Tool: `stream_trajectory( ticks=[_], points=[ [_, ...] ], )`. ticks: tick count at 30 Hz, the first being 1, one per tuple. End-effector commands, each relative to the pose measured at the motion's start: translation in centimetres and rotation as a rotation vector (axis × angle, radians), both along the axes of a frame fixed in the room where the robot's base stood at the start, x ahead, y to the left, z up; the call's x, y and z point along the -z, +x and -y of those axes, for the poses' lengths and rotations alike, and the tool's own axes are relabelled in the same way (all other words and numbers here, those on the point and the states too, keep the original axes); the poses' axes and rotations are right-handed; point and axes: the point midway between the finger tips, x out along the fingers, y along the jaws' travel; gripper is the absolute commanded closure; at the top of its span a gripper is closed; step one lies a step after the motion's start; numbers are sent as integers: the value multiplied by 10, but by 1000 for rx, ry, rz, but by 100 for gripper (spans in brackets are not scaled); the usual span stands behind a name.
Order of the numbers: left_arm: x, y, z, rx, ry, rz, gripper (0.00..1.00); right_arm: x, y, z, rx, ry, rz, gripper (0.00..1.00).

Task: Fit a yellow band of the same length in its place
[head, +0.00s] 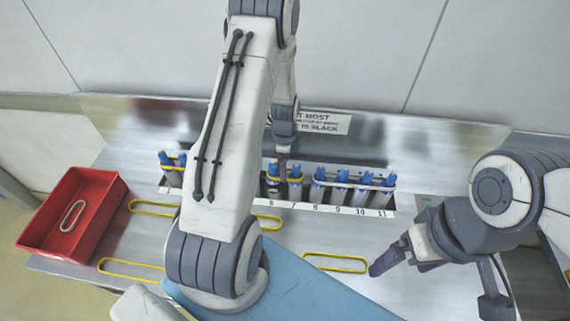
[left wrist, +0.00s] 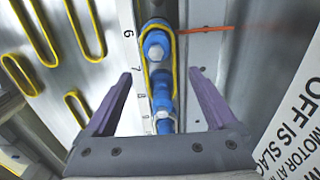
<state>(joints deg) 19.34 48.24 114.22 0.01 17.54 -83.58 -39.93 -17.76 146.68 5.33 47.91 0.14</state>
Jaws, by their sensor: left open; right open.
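My left gripper (head: 281,150) is mostly hidden behind its own arm in the head view, over the row of blue-topped pegs. In the left wrist view its purple fingers (left wrist: 160,73) are open, on either side of blue pegs (left wrist: 156,45) with a yellow band (left wrist: 147,75) around them, near numbers 6 and 7. Loose yellow bands lie on the metal table: one at the left (head: 152,203), one at the front left (head: 130,275), one behind my left arm (head: 268,217) and one at the right (head: 335,270). My right gripper (head: 383,264) is open and empty beside the right band.
A red bin (head: 40,232) at the left holds a pale band (head: 73,215). A sign (head: 325,122) stands behind the row. A blue panel (head: 310,290) lies at the front.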

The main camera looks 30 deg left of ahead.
Motion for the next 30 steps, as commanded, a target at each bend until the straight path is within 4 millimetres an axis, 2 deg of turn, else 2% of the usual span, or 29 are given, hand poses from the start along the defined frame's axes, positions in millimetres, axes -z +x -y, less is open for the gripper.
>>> stream_trajectory(
  ticks=[5,15,21,30],
  points=[
    [-9,1,0,0,1,2,9,4,0,0,0,0,0,9],
    [-70,2,-1,0,2,7,9,19,0,0,0,0,0,9],
    [-97,1,0,0,1,3,9,23,0,0,0,0,0,9],
    [-105,0,0,0,0,0,9,24,0,0,0,0,0,9]
  ],
)
